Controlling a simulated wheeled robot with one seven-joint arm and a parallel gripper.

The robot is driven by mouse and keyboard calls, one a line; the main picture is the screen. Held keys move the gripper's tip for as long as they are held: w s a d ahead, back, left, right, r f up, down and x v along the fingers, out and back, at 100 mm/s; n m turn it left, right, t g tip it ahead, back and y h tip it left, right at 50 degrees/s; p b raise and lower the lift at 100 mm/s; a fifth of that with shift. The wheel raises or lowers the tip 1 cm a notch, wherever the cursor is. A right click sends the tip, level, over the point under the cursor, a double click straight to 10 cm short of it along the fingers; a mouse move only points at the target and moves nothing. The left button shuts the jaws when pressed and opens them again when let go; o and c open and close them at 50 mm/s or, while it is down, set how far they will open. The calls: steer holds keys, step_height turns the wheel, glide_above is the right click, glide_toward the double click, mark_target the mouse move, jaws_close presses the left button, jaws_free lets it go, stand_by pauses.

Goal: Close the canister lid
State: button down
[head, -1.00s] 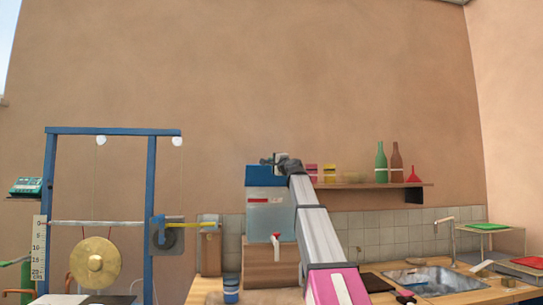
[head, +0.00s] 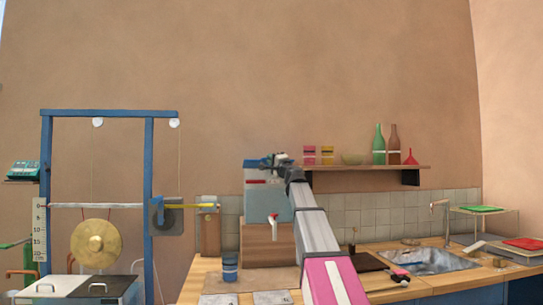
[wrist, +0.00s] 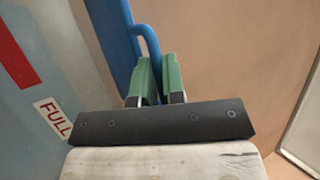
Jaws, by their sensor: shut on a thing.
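The canister (head: 262,203) is a translucent blue-grey box standing on a wooden block. Its blue lid (head: 251,163) shows as a thin band at the top, and I cannot tell whether it lies flush. My gripper (head: 281,159) is at the canister's top right. In the wrist view, the green fingers of my gripper (wrist: 158,80) are shut on a bent blue handle (wrist: 147,38), which runs up beside a blue edge. The canister wall (wrist: 55,70) fills the left of that view, with a red stripe and a "FULL" label. The fingertips partly hide the handle.
The wooden block (head: 262,252) stands on the counter beside a blue cup (head: 230,266). A shelf (head: 350,168) with bottles and small jars is behind to the right. A sink (head: 435,261) is farther right. A blue frame with a gong (head: 96,243) stands left.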

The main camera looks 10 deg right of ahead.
steer(key=shift+n+t+y, duration=0.4)
steer(key=shift+s+f, duration=0.15)
steer(key=shift+f, duration=1)
steer(key=shift+s+f, duration=0.1)
steer(key=shift+f, duration=1.2)
steer(key=c, duration=1.5)
jaws_free()
steer(key=v, duration=1.1)
